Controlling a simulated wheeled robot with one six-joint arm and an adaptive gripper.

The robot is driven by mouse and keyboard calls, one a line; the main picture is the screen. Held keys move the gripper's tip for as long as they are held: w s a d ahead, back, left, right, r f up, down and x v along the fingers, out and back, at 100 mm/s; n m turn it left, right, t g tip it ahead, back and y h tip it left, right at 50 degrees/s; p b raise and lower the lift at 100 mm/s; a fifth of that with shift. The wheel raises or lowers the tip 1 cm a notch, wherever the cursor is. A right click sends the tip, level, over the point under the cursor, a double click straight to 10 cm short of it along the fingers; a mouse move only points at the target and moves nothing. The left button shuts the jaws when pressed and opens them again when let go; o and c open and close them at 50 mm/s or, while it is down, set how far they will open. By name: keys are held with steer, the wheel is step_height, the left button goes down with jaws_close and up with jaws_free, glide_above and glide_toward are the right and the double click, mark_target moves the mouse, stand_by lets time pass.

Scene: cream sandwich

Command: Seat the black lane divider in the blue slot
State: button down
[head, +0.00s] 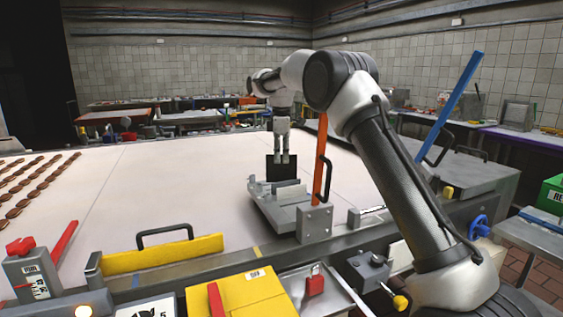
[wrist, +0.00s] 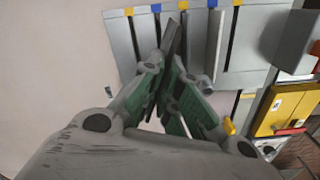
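My gripper (head: 281,158) is shut on the black lane divider (head: 281,170), a flat dark plate. In the wrist view the divider (wrist: 172,38) stands edge-on between the green finger pads. In the head view it is behind the grey slotted fixture (head: 268,206), and its lower edge is partly hidden. In the wrist view the fixture (wrist: 120,42) has dark slots with blue and yellow-orange marks at their ends. The divider's far end overlaps the fixture near a blue mark (wrist: 157,8) and a yellow one (wrist: 183,5). I cannot tell whether it touches.
A light grey upright plate (wrist: 214,42) stands on the fixture beside the divider. An orange-red bar (head: 320,160) rises right of the fixture. Rows of brown biscuits (head: 35,185) lie on the left of the pale belt (head: 150,190). The belt between is clear. A yellow bar (head: 165,255) borders the front.

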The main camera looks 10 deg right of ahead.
steer(key=shift+f, duration=0.65)
steer(key=shift+f, duration=0.3)
steer(key=c, duration=1.6)
jaws_free()
steer(key=shift+c, duration=0.2)
step_height(320, 180, up, 12)
steer(key=shift+r, duration=0.1)
steer(key=shift+s+r, duration=0.1)
steer(key=shift+r, duration=0.25)
